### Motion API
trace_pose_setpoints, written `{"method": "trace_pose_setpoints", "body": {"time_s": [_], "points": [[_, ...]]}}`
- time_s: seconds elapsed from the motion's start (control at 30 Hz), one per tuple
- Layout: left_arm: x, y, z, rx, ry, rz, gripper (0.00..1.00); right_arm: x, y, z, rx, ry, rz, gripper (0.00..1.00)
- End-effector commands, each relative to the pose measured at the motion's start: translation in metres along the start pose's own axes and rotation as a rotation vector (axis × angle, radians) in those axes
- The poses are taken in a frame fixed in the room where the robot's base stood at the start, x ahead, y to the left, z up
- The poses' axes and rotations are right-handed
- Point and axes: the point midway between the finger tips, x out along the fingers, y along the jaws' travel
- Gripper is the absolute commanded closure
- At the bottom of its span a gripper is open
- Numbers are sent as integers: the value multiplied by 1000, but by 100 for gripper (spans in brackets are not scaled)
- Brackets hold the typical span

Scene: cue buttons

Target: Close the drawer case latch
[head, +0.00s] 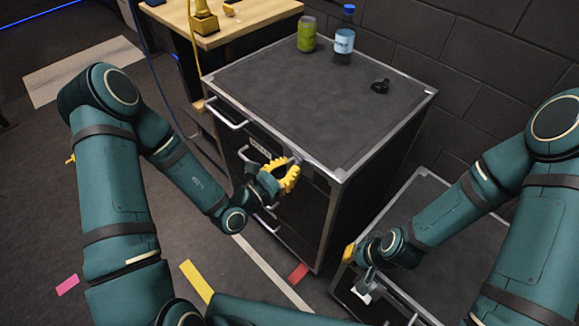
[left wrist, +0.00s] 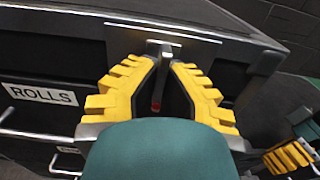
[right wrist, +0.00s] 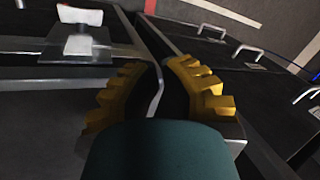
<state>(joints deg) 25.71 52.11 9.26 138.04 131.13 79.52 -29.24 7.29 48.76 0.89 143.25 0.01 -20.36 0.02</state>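The drawer case (head: 330,105) is a tall dark cabinet with silver edges and handled drawers. Its latch is a metal plate (left wrist: 120,30) with a lever (left wrist: 156,88) ending in a red tip. My left gripper (head: 294,165) is at the case's upper front, near the corner. In the left wrist view its yellow fingers (left wrist: 164,66) stand on both sides of the lever, tips close to it; contact is unclear. My right gripper (head: 347,252) is low by a second case. In the right wrist view its fingertips (right wrist: 158,64) are apart, with a thin metal strip showing between them.
The lower second case (head: 425,205) stands at right, with a pale metal latch piece (head: 361,291) at its front. A green can (head: 307,34), a blue-capped bottle (head: 343,38) and a small black object (head: 380,86) stand on the tall case. A wooden table (head: 240,18) is behind left.

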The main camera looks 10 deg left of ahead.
Motion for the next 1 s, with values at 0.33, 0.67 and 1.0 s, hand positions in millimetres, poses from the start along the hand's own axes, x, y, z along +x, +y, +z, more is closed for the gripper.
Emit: {"method": "trace_pose_setpoints", "body": {"time_s": [0.33, 0.67, 1.0], "points": [[2, 0, 5, -76, -8, 0, 100, -12, -4, 1, 1, -5, 0, 100], [2, 1, 8, -335, -11, -1, 100, -44, -17, 3, 3, -20, -1, 100], [3, 2, 8, -658, -15, -1, 100, -76, -28, -10, 12, 8, 2, 100]]}}
